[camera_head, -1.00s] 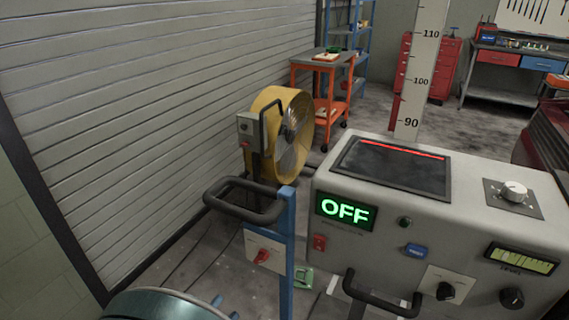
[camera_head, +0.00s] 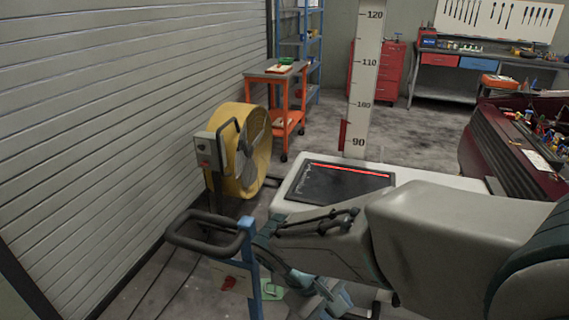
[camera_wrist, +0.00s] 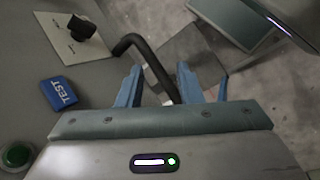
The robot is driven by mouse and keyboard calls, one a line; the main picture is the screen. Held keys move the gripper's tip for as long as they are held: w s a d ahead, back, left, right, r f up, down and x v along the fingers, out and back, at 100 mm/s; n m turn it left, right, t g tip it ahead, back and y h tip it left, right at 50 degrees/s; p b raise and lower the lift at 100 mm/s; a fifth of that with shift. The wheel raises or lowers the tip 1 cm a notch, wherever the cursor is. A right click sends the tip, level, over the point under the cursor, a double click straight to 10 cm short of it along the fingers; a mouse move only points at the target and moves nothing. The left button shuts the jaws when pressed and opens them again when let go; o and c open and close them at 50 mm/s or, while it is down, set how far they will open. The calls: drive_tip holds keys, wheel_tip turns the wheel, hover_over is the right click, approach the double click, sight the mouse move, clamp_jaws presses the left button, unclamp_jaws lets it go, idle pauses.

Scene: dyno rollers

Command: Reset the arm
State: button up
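My arm (camera_head: 430,230) reaches in from the right of the head view, in front of the grey console (camera_head: 425,176), and hides most of its front panel. In the wrist view my gripper (camera_wrist: 160,84) has its two blue fingers apart. A black bar handle (camera_wrist: 148,58) shows in the space between them; I cannot tell whether it touches them. Nothing is visibly clamped. The gripper's fingertips are hard to make out in the head view.
The wrist view shows a blue TEST button (camera_wrist: 60,94), a black knob (camera_wrist: 80,28) and a green button (camera_wrist: 15,156). A blue post with a black handle (camera_head: 205,242) and a yellow fan (camera_head: 256,155) stand at left. Open floor (camera_head: 415,135) lies behind.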

drive_tip(key=s+d+r+m+t+y+p, duration=0.1)
drive_tip(key=d+r+m+t+y+p, duration=0.1)
drive_tip(key=d+r+m+y, duration=0.3)
drive_tip(key=shift+d+r+m+t+y+p, duration=0.3)
drive_tip(key=shift+r+m+y+p, duration=0.1)
drive_tip(key=shift+r+m, duration=0.9)
drive_tip(key=shift+a, duration=0.1)
